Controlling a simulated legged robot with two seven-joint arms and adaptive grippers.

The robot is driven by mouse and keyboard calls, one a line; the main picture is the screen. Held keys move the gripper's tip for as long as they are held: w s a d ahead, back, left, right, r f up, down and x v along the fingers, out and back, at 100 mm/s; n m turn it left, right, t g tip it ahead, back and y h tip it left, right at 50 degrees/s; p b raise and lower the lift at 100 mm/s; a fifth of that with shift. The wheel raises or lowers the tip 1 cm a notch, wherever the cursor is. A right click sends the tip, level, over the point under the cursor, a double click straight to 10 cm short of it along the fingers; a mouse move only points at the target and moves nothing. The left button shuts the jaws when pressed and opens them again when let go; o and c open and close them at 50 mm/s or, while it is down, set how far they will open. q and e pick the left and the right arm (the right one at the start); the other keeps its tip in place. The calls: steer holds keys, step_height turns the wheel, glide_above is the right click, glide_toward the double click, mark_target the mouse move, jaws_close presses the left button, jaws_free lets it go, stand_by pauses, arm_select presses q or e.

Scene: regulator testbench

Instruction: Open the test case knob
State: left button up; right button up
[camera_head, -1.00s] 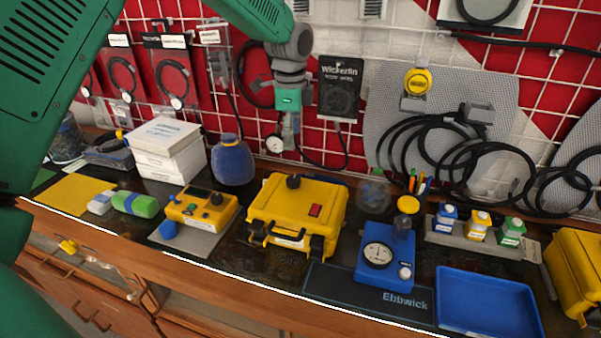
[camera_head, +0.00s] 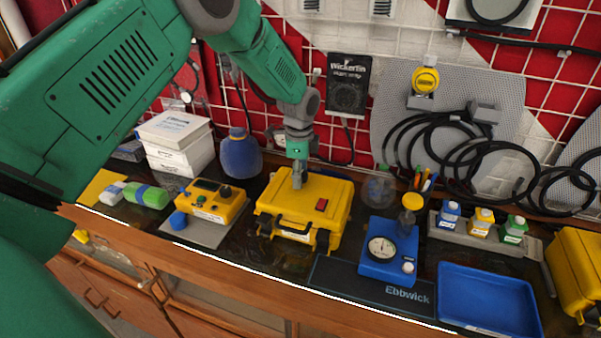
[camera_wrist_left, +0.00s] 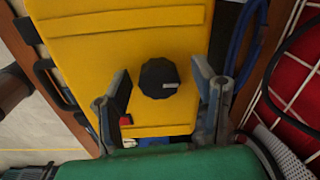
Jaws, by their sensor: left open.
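The yellow test case (camera_head: 285,211) sits closed on the bench, with a red switch (camera_head: 322,205) on its lid. My left gripper (camera_head: 297,185) points down over the lid and hides the black knob in the head view. In the left wrist view the black knob (camera_wrist_left: 158,79), with a pale mark on its right side, stands on the yellow lid (camera_wrist_left: 120,40). The open fingers of my left gripper (camera_wrist_left: 160,92) are on either side of it, with gaps showing between them and the knob. My right gripper is not seen.
A yellow device (camera_head: 212,203) on a grey mat stands left of the case. A blue gauge stand (camera_head: 388,255) is close on its right, and a blue tray (camera_head: 488,300) lies farther right. Hoses and a wire grid are behind.

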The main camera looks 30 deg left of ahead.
arm_select(q)
steer(key=shift+d, duration=0.1)
steer(key=c, duration=1.1)
steer(key=shift+r, duration=0.1)
steer(key=n, duration=0.4)
steer(key=shift+w+p, duration=0.1)
steer(key=shift+p, duration=0.2)
steer(key=n, duration=0.4)
steer(key=shift+n, duration=0.3)
steer(key=n, duration=0.4)
steer(key=shift+w+r, duration=0.1)
steer(key=n, duration=0.5)
steer(key=shift+n, duration=0.3)
